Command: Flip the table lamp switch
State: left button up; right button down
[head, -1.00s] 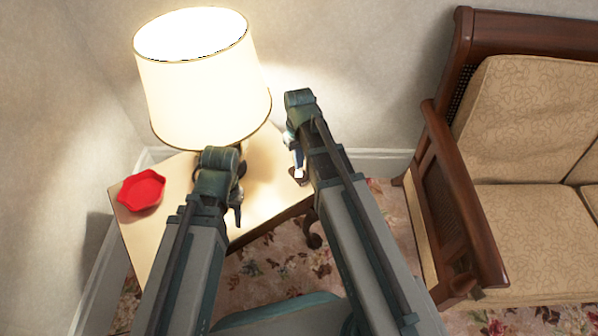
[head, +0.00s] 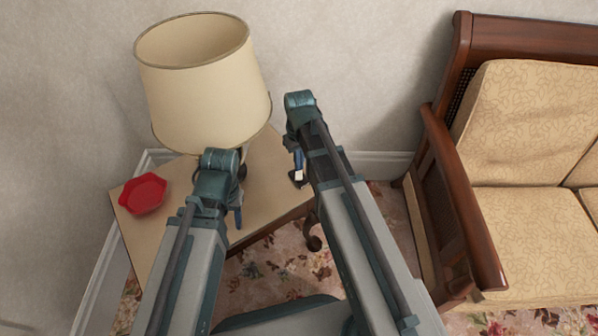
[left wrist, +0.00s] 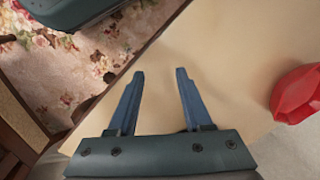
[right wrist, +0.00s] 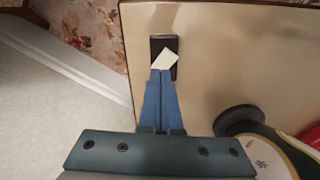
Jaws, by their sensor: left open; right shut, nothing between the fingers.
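The table lamp stands on the small side table, its cream shade (head: 203,90) unlit. Its dark foot (right wrist: 240,118) and patterned body (right wrist: 276,156) show in the right wrist view. The switch, a dark plate (right wrist: 158,43) with a white rocker (right wrist: 166,58), lies on the table top near an edge. My right gripper (right wrist: 161,75) is shut and empty, its fingertips at the white rocker, apparently touching it. My left gripper (left wrist: 159,72) is open and empty above the table top; in the head view its fingers are mostly hidden behind my wrist.
A red dish (head: 143,194) sits on the table (head: 133,236) at the left; it also shows in the left wrist view (left wrist: 297,95). A wooden sofa (head: 450,200) with tan cushions stands to the right. The wall is close behind the table.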

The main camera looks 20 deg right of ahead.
aim_at(299, 173)
notch_tip(299, 173, up, 6)
jog(key=p, duration=0.5)
jog(key=shift+f, duration=0.25)
jog(key=s+a+n+h, duration=0.1)
jog(key=s+a, duration=1)
jog(key=s, duration=0.4)
notch_tip(299, 173, up, 29)
jog(key=p, duration=2.9)
jog(key=shift+w+d+r, duration=0.2)
jog(key=shift+w+d, duration=0.05)
jog(key=shift+w, duration=0.1)
